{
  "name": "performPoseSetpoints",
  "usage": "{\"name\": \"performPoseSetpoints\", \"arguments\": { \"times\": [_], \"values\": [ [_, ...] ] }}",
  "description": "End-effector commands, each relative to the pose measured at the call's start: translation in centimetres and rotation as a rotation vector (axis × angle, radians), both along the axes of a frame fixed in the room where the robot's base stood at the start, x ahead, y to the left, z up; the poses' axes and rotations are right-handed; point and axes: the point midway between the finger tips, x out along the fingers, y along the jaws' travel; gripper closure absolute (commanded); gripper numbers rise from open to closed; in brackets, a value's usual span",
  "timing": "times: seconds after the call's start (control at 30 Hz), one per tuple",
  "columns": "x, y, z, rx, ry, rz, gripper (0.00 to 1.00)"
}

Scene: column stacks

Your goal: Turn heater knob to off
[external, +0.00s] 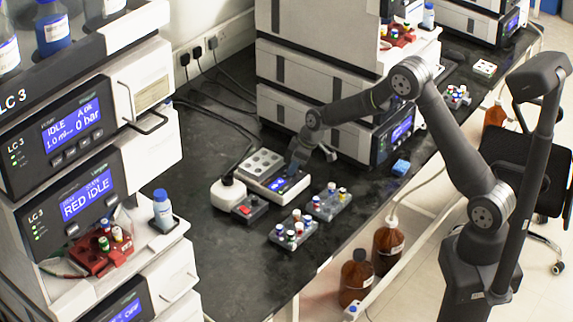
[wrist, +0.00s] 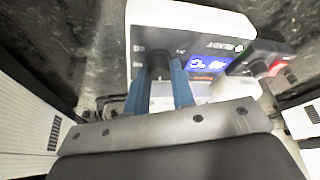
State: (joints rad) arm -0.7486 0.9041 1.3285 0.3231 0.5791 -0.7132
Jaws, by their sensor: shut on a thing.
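The heater (external: 262,186) is a small white unit with a grey block on top and a lit blue display, standing on the dark bench. In the wrist view the heater (wrist: 178,22) shows its blue display and the word READY. Its dark heater knob (wrist: 158,66) sits between the two blue fingers of my gripper (wrist: 164,82), which is shut on it. In the external view my gripper (external: 292,172) is at the heater's front right, and it hides the knob there. I cannot make out the knob's setting.
A dark box with a red switch (external: 248,209) lies in front of the heater, beside a white plug-like unit (external: 228,193). Two vial racks (external: 293,232) (external: 328,203) stand to the right. Instrument stacks rise on the left and behind. The front-left bench is clear.

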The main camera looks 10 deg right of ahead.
Motion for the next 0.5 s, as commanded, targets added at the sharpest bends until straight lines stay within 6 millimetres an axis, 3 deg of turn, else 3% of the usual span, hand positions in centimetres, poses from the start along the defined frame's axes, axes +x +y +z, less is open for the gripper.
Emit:
{"name": "performPoseSetpoints", "arguments": {
  "times": [0.5],
  "values": [
    [0.35, -0.06, -0.05, 0.001, 0.002, 0.478, 1.0]
  ]
}}
